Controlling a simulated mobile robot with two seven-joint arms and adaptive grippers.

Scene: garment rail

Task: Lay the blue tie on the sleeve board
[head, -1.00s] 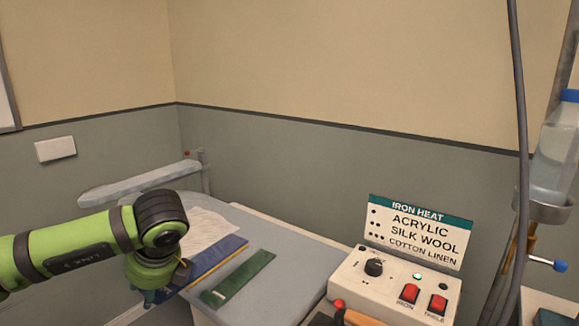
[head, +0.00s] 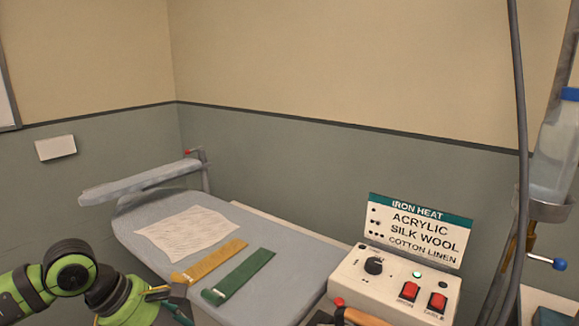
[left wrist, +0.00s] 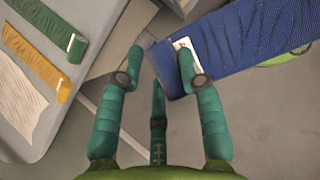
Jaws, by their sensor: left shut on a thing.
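The blue tie (left wrist: 245,38) shows in the left wrist view, running to the upper right from my left gripper (left wrist: 160,58). A white label is on its near end. The gripper's green fingers are shut on that end, off the table's edge. In the head view my left gripper (head: 170,300) is at the lower left, by the table's front edge; I cannot make out the tie there. The grey sleeve board (head: 140,183) stands raised at the table's far left end, with its top bare. My right gripper is not in view.
On the ironing table (head: 275,245) lie a white cloth (head: 188,233), a yellow tie (head: 215,260) and a green tie (head: 240,276). A control box (head: 390,288) with a heat sign (head: 415,232) stands right. A water bottle (head: 556,150) and a hose (head: 519,130) are far right.

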